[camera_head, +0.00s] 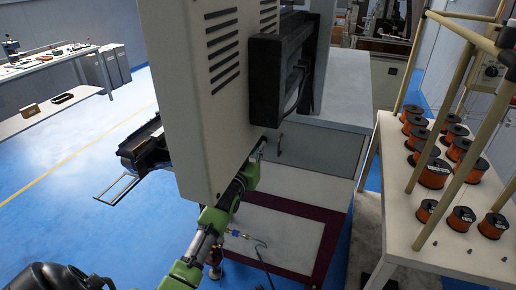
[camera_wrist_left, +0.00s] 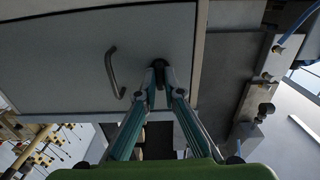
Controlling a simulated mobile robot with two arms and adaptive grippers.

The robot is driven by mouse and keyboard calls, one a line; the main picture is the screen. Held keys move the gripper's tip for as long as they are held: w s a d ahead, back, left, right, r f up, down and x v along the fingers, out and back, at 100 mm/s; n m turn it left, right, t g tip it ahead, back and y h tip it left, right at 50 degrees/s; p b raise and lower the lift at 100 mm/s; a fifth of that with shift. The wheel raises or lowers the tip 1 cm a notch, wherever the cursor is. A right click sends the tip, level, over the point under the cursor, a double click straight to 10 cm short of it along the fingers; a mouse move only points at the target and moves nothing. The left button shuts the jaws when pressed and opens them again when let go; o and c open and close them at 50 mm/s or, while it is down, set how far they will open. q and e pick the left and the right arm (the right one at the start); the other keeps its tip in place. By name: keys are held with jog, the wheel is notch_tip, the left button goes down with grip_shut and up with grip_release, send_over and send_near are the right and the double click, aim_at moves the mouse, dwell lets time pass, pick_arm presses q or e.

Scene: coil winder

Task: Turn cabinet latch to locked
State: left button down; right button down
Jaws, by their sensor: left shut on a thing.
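The grey cabinet door (camera_head: 316,148) stands below and behind the tall white housing. It fills the upper left of the left wrist view (camera_wrist_left: 60,65). The small black cabinet latch (camera_wrist_left: 158,64) sits near the door's edge, beside a curved dark pull handle (camera_wrist_left: 113,72). My left gripper (camera_head: 262,143) reaches up past the housing to the door. In the left wrist view its fingertips (camera_wrist_left: 159,82) are closed around the latch and partly hide it. The latch's exact angle is hard to tell. My right gripper does not show.
The white housing (camera_head: 205,95) with a black screen unit (camera_head: 278,70) stands close to my left arm. At right, a table (camera_head: 440,255) with a tan frame holds several orange wire spools (camera_head: 433,173). Blue floor (camera_head: 90,165) is open at left.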

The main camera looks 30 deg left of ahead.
pick_arm(q)
jog(key=c, duration=2.2)
grip_release()
jog(key=shift+o, duration=0.2)
jog(key=v, duration=1.2)
jog(key=shift+f, duration=0.15)
